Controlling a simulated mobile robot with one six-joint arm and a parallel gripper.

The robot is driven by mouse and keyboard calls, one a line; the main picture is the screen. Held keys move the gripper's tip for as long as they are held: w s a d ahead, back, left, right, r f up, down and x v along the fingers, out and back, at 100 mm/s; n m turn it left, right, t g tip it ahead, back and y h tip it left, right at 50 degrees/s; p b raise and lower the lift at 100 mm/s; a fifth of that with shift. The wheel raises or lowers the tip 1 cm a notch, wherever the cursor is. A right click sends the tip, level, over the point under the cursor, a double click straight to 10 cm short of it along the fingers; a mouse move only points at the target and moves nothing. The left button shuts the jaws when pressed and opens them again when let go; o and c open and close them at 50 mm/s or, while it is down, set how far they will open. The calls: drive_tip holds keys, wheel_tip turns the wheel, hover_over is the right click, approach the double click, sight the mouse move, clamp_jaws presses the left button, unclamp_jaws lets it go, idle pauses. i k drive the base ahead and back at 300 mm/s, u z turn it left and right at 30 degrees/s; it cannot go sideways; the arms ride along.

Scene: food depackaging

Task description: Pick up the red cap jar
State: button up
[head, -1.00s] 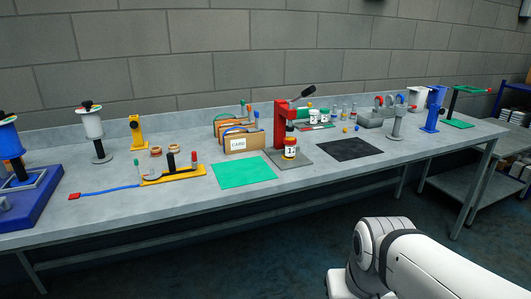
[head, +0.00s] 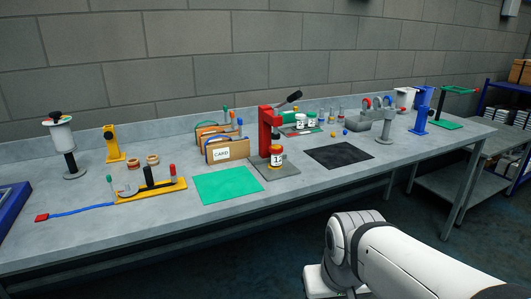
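My white arm shows at the lower right, in front of the bench and well apart from the jar. My gripper is outside the picture.
The long grey bench (head: 300,199) holds a green mat (head: 228,185), a black mat (head: 340,156), a card box (head: 226,151), a yellow fixture with upright posts (head: 150,190), and blue and grey stands to the right. The bench's front strip is mostly clear.

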sight(275, 159)
drive_tip(key=i, duration=1.2)
drive_tip(key=u, duration=0.05)
